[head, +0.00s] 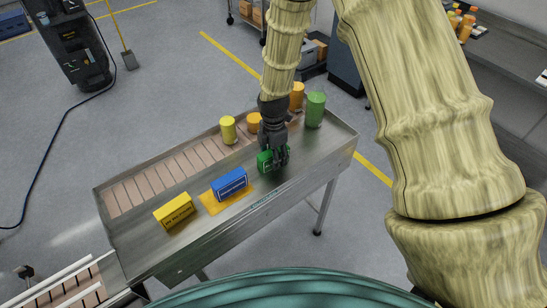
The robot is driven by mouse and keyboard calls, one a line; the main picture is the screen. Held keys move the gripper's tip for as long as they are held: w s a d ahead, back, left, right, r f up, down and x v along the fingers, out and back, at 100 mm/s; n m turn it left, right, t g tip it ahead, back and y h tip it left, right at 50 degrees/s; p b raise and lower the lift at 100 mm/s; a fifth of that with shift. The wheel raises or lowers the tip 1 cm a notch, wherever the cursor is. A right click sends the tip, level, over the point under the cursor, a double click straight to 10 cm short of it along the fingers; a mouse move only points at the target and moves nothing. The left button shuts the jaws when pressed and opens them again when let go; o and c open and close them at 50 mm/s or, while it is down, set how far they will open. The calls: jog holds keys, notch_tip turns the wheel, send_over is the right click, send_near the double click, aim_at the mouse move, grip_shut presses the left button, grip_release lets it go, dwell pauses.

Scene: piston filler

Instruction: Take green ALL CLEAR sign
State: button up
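The green sign (264,160) stands at the right part of the steel table, in line with a blue and a yellow sign. Its lettering is hidden by my gripper. My gripper (275,158) is right at the green sign, its dark fingers pointing down and overlapping the sign's right part. I cannot tell whether the fingers are closed on the sign or only around it. The sign appears to be at the table surface.
The blue sign (229,183) stands on an orange mat (212,206); the yellow sign (174,210) is left of it. A yellow cup (228,130), orange containers (254,122) and a green container (315,109) stand behind. The steel table (160,258) has raised rims.

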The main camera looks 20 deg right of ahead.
jog(key=c, duration=1)
jog(key=shift+r, duration=0.15)
